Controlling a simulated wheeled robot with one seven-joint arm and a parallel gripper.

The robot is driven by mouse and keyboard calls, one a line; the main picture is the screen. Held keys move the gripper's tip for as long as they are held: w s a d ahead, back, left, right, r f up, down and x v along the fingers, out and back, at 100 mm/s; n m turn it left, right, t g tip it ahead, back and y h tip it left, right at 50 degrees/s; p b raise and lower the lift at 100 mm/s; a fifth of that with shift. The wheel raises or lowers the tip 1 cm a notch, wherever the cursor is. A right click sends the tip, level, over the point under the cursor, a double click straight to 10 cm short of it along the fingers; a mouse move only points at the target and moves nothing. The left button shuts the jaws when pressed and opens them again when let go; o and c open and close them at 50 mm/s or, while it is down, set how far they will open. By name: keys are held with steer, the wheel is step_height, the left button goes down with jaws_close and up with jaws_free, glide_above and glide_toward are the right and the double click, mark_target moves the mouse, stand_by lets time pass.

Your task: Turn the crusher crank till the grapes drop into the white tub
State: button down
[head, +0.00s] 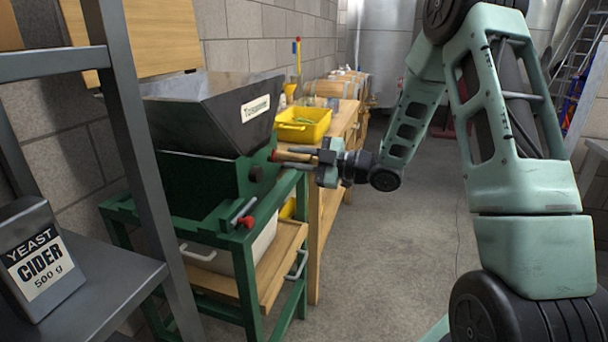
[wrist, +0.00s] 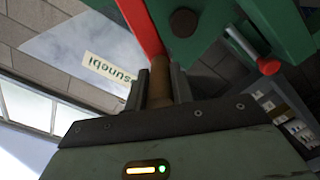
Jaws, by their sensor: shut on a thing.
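The crusher has a dark hopper (head: 212,112) with a label, set on a green stand (head: 122,207). The wooden crank handle (head: 291,156) sticks out from its right side. My gripper (head: 304,157) is shut on this handle, and in the wrist view the handle (wrist: 160,75) stands between both fingers. The red crank arm (wrist: 141,27) runs up from the handle there. The white tub (head: 230,261) is on the wooden shelf of the stand, below the crusher and partly covered by the frame. The inside of the hopper and any grapes are hidden.
A red-knobbed lever (head: 246,221) juts from the front of the stand. A grey shelf rack (head: 98,292) with a yeast box (head: 40,259) stands close at left. A bench with a yellow crate (head: 303,125) is behind. The floor (head: 386,260) at right is clear.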

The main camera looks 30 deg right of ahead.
steer(key=f+n+b, duration=0.6)
steer(key=b, duration=0.8)
steer(key=f+n+b, duration=0.6)
steer(key=n+b, duration=0.1)
steer(key=b, duration=0.6)
steer(key=shift+d+b, duration=0.2)
steer(key=shift+b, duration=0.2)
steer(key=shift+w, duration=0.1)
steer(key=c, duration=1.2)
jaws_free()
steer(key=p+v, duration=0.3)
steer(key=v, duration=1.4)
steer(key=shift+d, duration=0.15)
